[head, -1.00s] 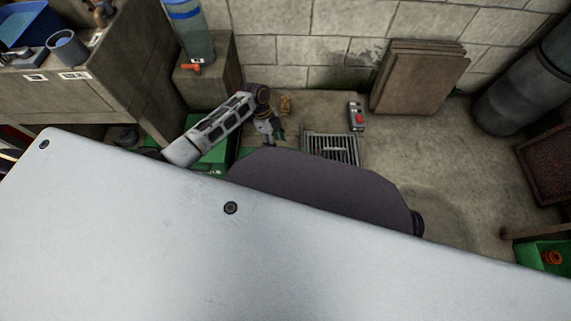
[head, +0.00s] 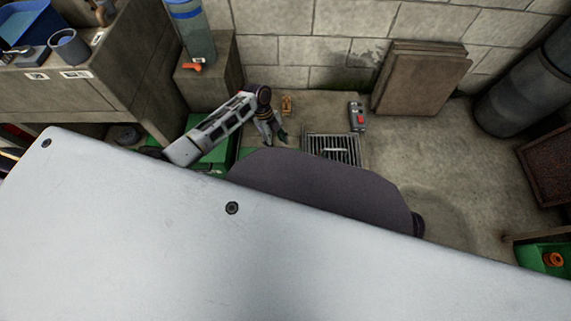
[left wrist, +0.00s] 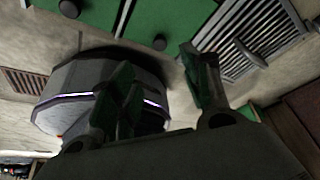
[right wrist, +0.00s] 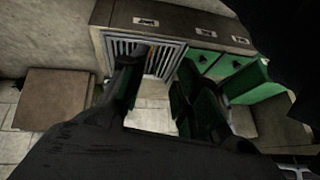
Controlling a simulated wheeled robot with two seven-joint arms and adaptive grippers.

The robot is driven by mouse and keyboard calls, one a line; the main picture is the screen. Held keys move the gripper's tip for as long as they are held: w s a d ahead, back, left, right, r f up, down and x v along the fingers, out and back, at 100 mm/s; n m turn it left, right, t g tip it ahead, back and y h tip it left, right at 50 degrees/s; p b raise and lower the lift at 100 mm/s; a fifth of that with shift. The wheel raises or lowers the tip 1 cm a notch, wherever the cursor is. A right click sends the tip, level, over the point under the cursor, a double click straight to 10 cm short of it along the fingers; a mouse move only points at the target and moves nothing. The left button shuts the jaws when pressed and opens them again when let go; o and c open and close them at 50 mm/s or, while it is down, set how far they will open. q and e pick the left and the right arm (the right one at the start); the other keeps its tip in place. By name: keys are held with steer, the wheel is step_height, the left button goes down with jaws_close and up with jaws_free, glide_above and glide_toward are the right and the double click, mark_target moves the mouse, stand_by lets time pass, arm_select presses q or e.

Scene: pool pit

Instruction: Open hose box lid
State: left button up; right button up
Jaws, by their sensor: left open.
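A green box (head: 215,153) sits low on the floor at the left in the head view, partly covered by my left arm and body. Green panels (left wrist: 180,22) with dark round knobs show at the top of the left wrist view; I cannot tell for sure which green part is the hose box lid. My left gripper (head: 273,136) points down just right of the green box, fingers apart and empty. In the left wrist view its fingers (left wrist: 162,88) are spread below the panels, apart from them. My right gripper (right wrist: 162,92) is open and empty, hidden in the head view.
A floor grate (head: 332,148) lies right of my left gripper, with a grey control box (head: 357,117) behind it. Brown boards (head: 420,78) lean on the wall. Another green box (head: 545,252) with an orange part stands at the right edge.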

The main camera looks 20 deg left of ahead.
mark_target(286, 167)
arm_select(q)
steer(key=b+x, duration=0.4)
steer(key=x, duration=0.7)
steer(key=shift+b+x, duration=0.8)
steer(key=shift+x, duration=0.55)
arm_select(e)
step_height(286, 167, down, 8)
steer(key=a+t+y, duration=0.1)
steer(key=shift+w+a+m, duration=0.2)
steer(key=shift+a+m, duration=0.1)
arm_select(q)
steer(key=shift+d, duration=0.1)
jaws_close()
